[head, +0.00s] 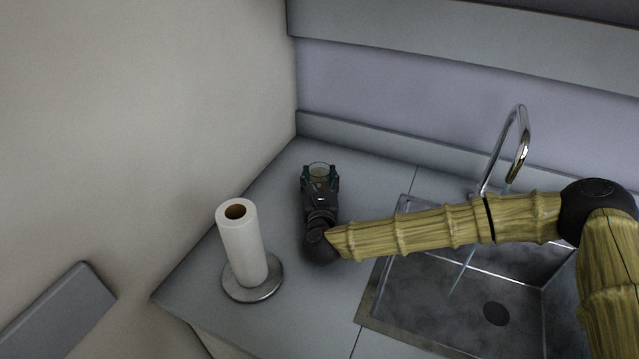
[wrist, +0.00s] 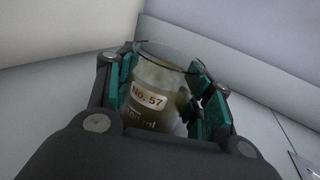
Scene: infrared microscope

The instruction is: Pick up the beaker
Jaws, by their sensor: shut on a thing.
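The beaker (wrist: 155,93) is clear glass with a brownish tint and a label reading "No. 57". In the wrist view it stands between the green pads of my gripper (wrist: 163,100), which is shut on it from both sides. In the head view the beaker (head: 320,172) is small, near the back left corner of the counter, with my gripper (head: 320,180) around it. The gripper hides its lower part. I cannot tell whether its base touches the counter.
A paper towel roll (head: 243,243) on a round metal stand is at the left front of the counter (head: 300,315). A sink (head: 440,293) with a tall faucet (head: 519,140) lies to the right, under my arm. Walls close off the back and left.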

